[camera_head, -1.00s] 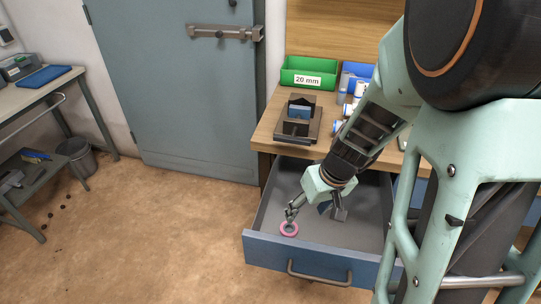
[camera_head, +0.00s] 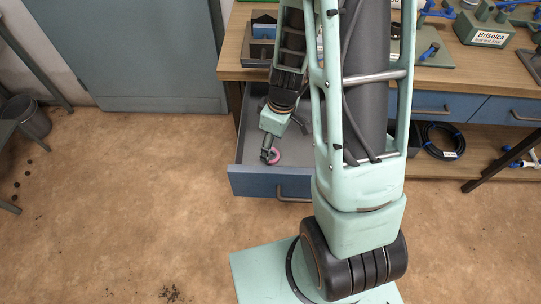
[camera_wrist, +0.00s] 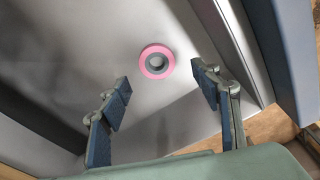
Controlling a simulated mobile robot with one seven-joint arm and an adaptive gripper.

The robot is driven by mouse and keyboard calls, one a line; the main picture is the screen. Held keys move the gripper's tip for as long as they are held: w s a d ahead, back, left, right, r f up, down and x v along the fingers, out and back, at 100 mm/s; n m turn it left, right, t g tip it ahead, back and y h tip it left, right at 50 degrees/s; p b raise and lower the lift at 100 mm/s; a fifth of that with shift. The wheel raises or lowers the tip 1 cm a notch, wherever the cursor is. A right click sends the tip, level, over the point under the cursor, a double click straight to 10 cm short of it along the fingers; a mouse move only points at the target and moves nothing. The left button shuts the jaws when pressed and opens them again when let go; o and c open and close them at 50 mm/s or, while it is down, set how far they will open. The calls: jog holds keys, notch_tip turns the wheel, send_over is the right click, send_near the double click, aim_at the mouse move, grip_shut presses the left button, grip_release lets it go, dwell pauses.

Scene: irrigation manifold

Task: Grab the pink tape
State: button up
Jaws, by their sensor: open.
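The pink tape (camera_wrist: 157,62) is a small ring with a grey core, lying flat on the floor of the open drawer (camera_head: 245,150). In the head view the tape (camera_head: 275,157) is partly hidden behind my gripper. My gripper (camera_wrist: 163,88) is open and empty. In the wrist view the tape lies ahead of the two fingertips, between their lines and nearer the right finger, and no finger is seen touching it. In the head view my gripper (camera_head: 268,155) is inside the drawer, beside the tape.
The drawer's blue front (camera_head: 255,185) and its side walls stand close around my gripper. The wooden bench (camera_head: 232,62) is above, with a dark tray and a green Brisolca box (camera_head: 485,30) on it. A coiled black hose (camera_head: 442,140) is at right.

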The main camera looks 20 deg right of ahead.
aim_at(272, 158)
jog(key=shift+w+f+b, duration=0.15)
jog(key=shift+f+b, duration=0.1)
jog(key=shift+f, duration=1.1)
jog(key=shift+w+f+b, duration=0.15)
jog(key=shift+f+b, duration=0.1)
jog(key=shift+f, duration=1.05)
jog(key=c, duration=0.9)
